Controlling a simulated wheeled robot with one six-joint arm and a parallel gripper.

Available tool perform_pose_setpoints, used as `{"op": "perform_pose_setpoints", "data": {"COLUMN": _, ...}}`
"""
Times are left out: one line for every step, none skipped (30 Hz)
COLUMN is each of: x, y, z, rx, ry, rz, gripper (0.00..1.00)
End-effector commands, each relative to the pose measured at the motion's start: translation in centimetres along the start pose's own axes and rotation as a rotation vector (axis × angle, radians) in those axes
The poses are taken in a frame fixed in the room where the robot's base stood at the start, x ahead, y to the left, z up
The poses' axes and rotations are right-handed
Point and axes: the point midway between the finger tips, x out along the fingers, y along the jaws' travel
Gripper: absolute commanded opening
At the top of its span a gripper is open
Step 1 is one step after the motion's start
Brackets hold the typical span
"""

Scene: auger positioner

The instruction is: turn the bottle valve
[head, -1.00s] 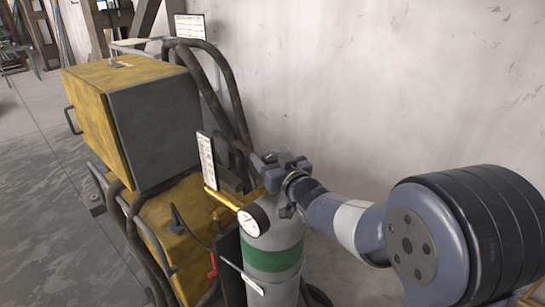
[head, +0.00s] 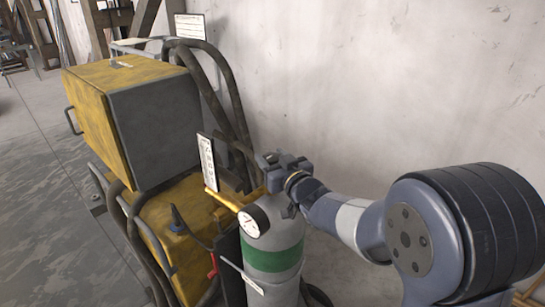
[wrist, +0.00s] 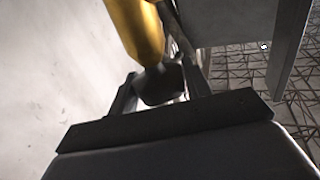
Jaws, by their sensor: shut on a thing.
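The gas bottle (head: 270,278) is a grey upright cylinder with a green band, standing at the lower middle of the head view. A round white gauge (head: 254,221) and a yellow-brass fitting sit by its top. My gripper (head: 279,166) is at the bottle's top and covers most of the valve there. In the wrist view, a dark valve knob (wrist: 161,85) sits between the two fingers, which are shut on it. A yellow-brass part (wrist: 136,30) rises just beyond the knob. The valve's exact angle cannot be told.
A yellow and grey machine (head: 154,130) with thick dark hoses stands left of the bottle. A white label plate (head: 207,162) stands close behind the bottle's fitting. The pale wall (head: 390,80) is behind and to the right. Open floor lies at the far left.

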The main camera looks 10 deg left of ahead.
Motion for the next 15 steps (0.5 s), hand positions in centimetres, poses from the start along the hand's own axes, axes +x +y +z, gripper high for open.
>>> {"op": "perform_pose_setpoints", "data": {"x": -0.02, "y": 0.13, "z": -0.20, "rx": 0.001, "ry": -0.002, "rz": -0.014, "gripper": 0.24}}
{"op": "perform_pose_setpoints", "data": {"x": -0.02, "y": 0.14, "z": -0.23, "rx": 0.000, "ry": -0.002, "rz": -0.026, "gripper": 0.24}}
{"op": "perform_pose_setpoints", "data": {"x": -0.02, "y": 0.16, "z": -0.23, "rx": 0.000, "ry": -0.003, "rz": -0.043, "gripper": 0.24}}
{"op": "perform_pose_setpoints", "data": {"x": -0.02, "y": 0.15, "z": -0.23, "rx": 0.001, "ry": -0.003, "rz": -0.057, "gripper": 0.24}}
{"op": "perform_pose_setpoints", "data": {"x": -0.02, "y": 0.15, "z": -0.26, "rx": 0.001, "ry": -0.003, "rz": -0.072, "gripper": 0.24}}
{"op": "perform_pose_setpoints", "data": {"x": -0.04, "y": 0.18, "z": -0.29, "rx": 0.001, "ry": -0.003, "rz": -0.093, "gripper": 0.24}}
{"op": "perform_pose_setpoints", "data": {"x": -0.04, "y": 0.20, "z": -0.29, "rx": 0.001, "ry": -0.003, "rz": -0.110, "gripper": 0.24}}
{"op": "perform_pose_setpoints", "data": {"x": -0.02, "y": 0.18, "z": -0.28, "rx": 0.002, "ry": -0.004, "rz": -0.128, "gripper": 0.24}}
{"op": "perform_pose_setpoints", "data": {"x": -0.02, "y": 0.20, "z": -0.30, "rx": 0.002, "ry": -0.004, "rz": -0.153, "gripper": 0.24}}
{"op": "perform_pose_setpoints", "data": {"x": -0.02, "y": 0.22, "z": -0.35, "rx": 0.001, "ry": -0.003, "rz": -0.173, "gripper": 0.24}}
{"op": "perform_pose_setpoints", "data": {"x": 0.00, "y": 0.22, "z": -0.33, "rx": 0.002, "ry": -0.004, "rz": -0.193, "gripper": 0.24}}
{"op": "perform_pose_setpoints", "data": {"x": 0.00, "y": 0.20, "z": -0.33, "rx": 0.002, "ry": -0.004, "rz": -0.222, "gripper": 0.24}}
{"op": "perform_pose_setpoints", "data": {"x": -0.01, "y": 0.22, "z": -0.34, "rx": 0.002, "ry": -0.004, "rz": -0.243, "gripper": 0.24}}
{"op": "perform_pose_setpoints", "data": {"x": 0.00, "y": 0.24, "z": -0.33, "rx": 0.003, "ry": -0.004, "rz": -0.266, "gripper": 0.24}}
{"op": "perform_pose_setpoints", "data": {"x": 0.02, "y": 0.21, "z": -0.38, "rx": 0.001, "ry": -0.004, "rz": -0.298, "gripper": 0.24}}
